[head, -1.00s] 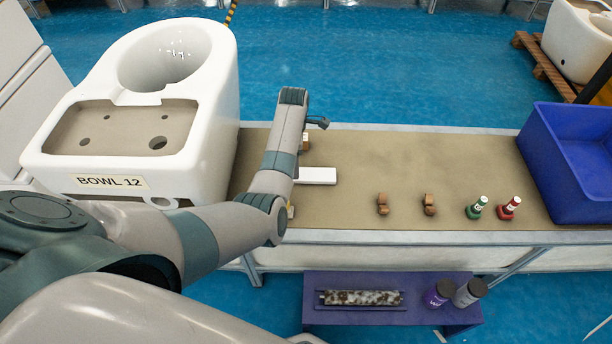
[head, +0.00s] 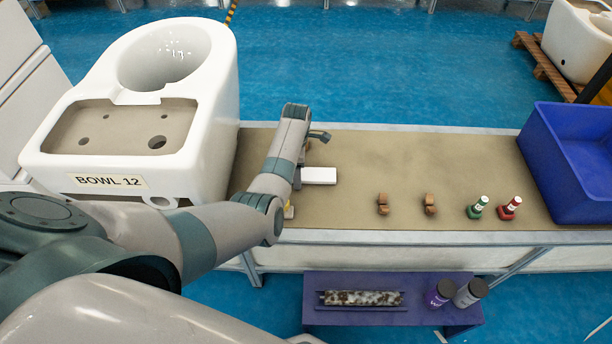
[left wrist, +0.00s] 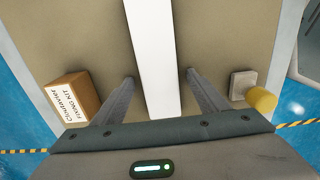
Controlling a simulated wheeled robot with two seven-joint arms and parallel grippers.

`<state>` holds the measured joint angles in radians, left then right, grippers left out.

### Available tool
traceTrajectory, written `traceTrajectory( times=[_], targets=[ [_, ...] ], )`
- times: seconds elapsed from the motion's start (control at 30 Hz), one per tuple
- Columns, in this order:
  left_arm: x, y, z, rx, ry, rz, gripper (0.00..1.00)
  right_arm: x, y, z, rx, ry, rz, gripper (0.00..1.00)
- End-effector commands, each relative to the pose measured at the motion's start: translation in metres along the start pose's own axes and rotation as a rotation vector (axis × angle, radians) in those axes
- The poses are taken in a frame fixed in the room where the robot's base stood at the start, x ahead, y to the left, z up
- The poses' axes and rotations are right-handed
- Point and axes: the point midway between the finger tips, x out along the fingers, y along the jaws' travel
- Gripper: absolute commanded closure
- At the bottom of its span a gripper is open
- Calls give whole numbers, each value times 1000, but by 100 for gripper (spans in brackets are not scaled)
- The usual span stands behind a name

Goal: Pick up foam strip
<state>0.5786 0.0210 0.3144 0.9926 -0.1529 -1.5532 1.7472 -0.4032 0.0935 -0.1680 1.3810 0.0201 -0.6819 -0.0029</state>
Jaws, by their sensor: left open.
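The foam strip, a white flat bar (head: 319,175), lies on the tan conveyor table just right of my left forearm. In the left wrist view the white strip (left wrist: 154,55) runs lengthwise between the two open fingers of my left gripper (left wrist: 158,78), with a gap on each side. The gripper is above the strip and empty. In the head view my left wrist largely hides the fingers and the strip's left end. My right gripper does not show.
A small fixing-kit box (left wrist: 73,97) lies left of the fingers, and a yellow-ended part (left wrist: 262,100) lies to the right. The white toilet bowl (head: 205,110) stands left of my arm. Brown clips (head: 383,204), bottles (head: 477,207) and a blue bin (head: 545,165) are farther right.

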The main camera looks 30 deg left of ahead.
Motion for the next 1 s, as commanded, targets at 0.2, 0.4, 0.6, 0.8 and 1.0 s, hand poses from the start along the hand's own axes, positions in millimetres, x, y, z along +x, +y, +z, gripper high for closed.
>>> traceTrajectory(
  times=[0.2, 0.4, 0.6, 0.8, 1.0],
  targets=[
    [0, 0, 0, 0, 0, 0, 33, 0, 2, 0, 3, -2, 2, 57],
    [0, 0, 0, 0, 0, 0, 33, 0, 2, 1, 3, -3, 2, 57],
    [0, 0, 0, 0, 0, 0, 69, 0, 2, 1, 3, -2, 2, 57],
    [0, 0, 0, 0, 0, 0, 77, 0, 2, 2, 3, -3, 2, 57],
    [-3, 0, 0, 0, 0, 1, 77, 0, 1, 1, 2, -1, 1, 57]
  ],
)
